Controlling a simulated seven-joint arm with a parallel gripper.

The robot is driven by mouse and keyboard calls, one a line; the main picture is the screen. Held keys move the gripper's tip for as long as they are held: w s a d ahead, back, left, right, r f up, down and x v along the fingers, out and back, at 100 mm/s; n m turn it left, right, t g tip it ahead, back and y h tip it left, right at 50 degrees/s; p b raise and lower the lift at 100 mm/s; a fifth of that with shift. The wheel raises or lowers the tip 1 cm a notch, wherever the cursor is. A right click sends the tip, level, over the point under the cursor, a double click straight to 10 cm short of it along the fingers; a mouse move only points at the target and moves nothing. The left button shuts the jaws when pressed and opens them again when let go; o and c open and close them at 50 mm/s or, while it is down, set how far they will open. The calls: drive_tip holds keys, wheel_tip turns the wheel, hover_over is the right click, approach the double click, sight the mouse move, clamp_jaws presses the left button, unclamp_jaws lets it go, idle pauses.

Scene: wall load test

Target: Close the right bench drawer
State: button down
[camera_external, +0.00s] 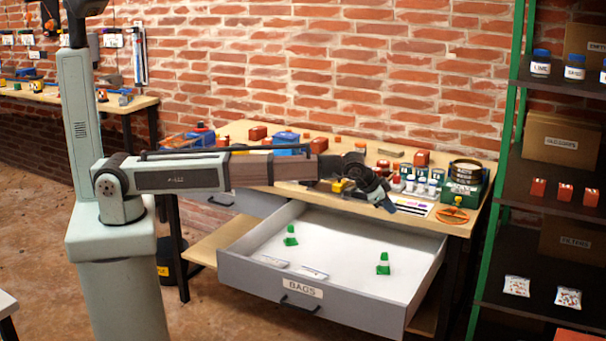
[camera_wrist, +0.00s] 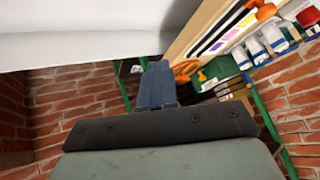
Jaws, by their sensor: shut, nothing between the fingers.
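The right bench drawer (camera_external: 375,313), grey with a "BAGS" label and a dark handle (camera_external: 300,305), stands pulled far out from the bench in the external view. Its white inside holds two small green-and-white items and two flat pale packets near the front. My gripper (camera_external: 385,203) is over the back right part of the drawer, near the bench top's front edge, fingers pointing down to the right. In the wrist view my gripper's blue-grey fingers (camera_wrist: 156,85) are together with nothing between them. Whether they touch the drawer cannot be told.
The bench top (camera_external: 310,133) is crowded with boxes, small jars, a green case (camera_external: 462,188) and an orange ring-shaped item (camera_external: 452,215). A dark shelf unit with green posts (camera_external: 497,175) stands at the right. Open floor lies before the drawer.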

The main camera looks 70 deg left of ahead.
drive_tip(key=s+d+f+m, duration=0.1)
drive_tip(key=s+d+f, duration=0.2)
drive_tip(key=s+d, duration=0.7)
drive_tip(key=s+d+f+m, duration=0.2)
drive_tip(key=s+d+f, duration=0.1)
drive_tip(key=s+d, duration=0.75)
drive_tip(key=s+d+f+m, duration=0.1)
drive_tip(key=s+d+f, duration=0.2)
drive_tip(key=s+d, duration=0.65)
drive_tip(key=shift+g, duration=0.4)
drive_tip(key=x, duration=0.3)
drive_tip(key=w+x, duration=0.1)
drive_tip(key=x, duration=0.3)
drive_tip(key=a+r+x, duration=0.1)
drive_tip(key=x, duration=0.2)
drive_tip(key=shift+w+f, duration=0.25)
drive_tip(key=shift+w, duration=0.2)
drive_tip(key=shift+w+a, duration=0.5)
hover_over(403, 261)
drive_tip(key=shift+w+a, duration=0.1)
